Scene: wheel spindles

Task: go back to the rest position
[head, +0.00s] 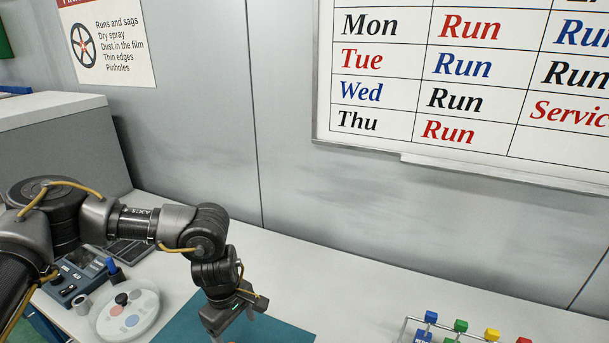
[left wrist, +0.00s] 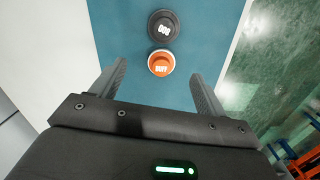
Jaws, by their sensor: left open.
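My left gripper (head: 233,327) hangs at the lower middle of the head view, over a teal mat (head: 186,328) on the white bench. In the left wrist view its two fingers (left wrist: 158,80) stand wide apart with nothing held between them. An orange round button (left wrist: 161,63) with white lettering that looks like "BUFF" lies between and just beyond the fingertips. A dark round button (left wrist: 163,27) with white lettering lies beyond it, also on the mat. I cannot tell how high the fingers are above the mat. My right gripper is in neither view.
A round pale tray (head: 97,322) with coloured discs and a dark control box (head: 75,283) stand left on the bench. A wire rack (head: 408,332) with coloured blocks stands lower right. A grey wall with a whiteboard (head: 470,80) rises behind. The bench between mat and rack is clear.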

